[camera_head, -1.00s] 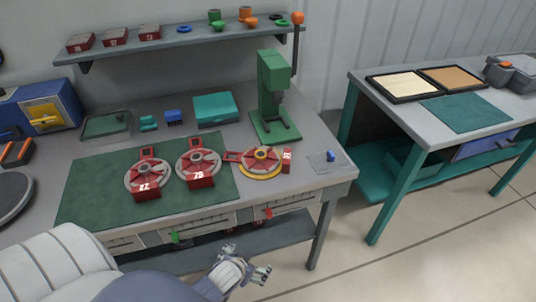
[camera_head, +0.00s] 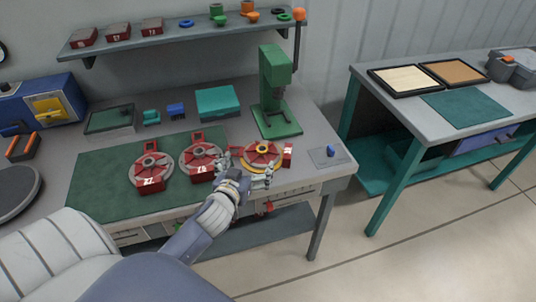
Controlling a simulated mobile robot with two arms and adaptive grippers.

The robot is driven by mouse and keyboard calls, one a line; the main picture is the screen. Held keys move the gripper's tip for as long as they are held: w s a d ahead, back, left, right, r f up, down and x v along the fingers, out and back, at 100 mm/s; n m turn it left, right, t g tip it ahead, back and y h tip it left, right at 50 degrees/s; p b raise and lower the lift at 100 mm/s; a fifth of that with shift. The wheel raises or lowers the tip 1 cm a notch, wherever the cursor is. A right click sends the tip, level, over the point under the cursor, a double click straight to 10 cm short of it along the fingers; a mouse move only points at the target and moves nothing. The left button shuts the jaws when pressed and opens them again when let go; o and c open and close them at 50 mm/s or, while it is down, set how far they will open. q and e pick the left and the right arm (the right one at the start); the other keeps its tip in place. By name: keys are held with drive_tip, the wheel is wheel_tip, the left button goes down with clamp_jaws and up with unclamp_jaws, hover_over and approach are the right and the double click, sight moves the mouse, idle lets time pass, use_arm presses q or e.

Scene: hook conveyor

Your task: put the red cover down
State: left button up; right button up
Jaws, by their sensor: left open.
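Three round red-and-grey covers lie on the workbench. One red cover (camera_head: 262,152) sits at the right over a yellow ring (camera_head: 254,168), with a red numbered block (camera_head: 287,154) at its right side. The other two, a left cover (camera_head: 152,170) and a middle cover (camera_head: 200,160), lie on the green mat and carry white numbers. My left gripper (camera_head: 246,172) is open at the near side of the right cover, its fingers spread and hiding part of the front edge. Whether the fingers touch the cover cannot be told. My right gripper is not in view.
A green press (camera_head: 275,95) stands behind the right cover. A small pad with a blue knob (camera_head: 330,150) lies at the bench's right corner. A shelf (camera_head: 180,35) holds red boxes and coloured parts. The green mat's front (camera_head: 100,200) is clear.

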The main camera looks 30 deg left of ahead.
sight(261, 150)
use_arm(q)
drive_tip(key=x, duration=0.5)
drive_tip(key=shift+w+f+p, duration=0.1)
drive_tip(key=shift+w+p, duration=0.15)
drive_tip(key=shift+p, duration=0.15)
drive_tip(key=shift+w+a+f, duration=0.1)
drive_tip(key=shift+w+f, duration=0.1)
drive_tip(key=shift+w, duration=0.2)
drive_tip(key=shift+f+p+x, duration=0.2)
drive_tip(key=shift+p+x, duration=0.1)
drive_tip(key=shift+x, duration=0.75)
drive_tip(key=shift+f+p+x, duration=0.2)
drive_tip(key=shift+p+x, duration=0.05)
drive_tip(key=shift+x, duration=0.8)
drive_tip(key=shift+s, duration=0.15)
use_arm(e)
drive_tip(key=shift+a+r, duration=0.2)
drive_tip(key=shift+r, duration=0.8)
use_arm(q)
drive_tip(key=c, duration=1.7)
drive_tip(key=shift+r, duration=0.25)
drive_tip(key=shift+c, duration=0.7)
drive_tip(key=shift+r, duration=0.15)
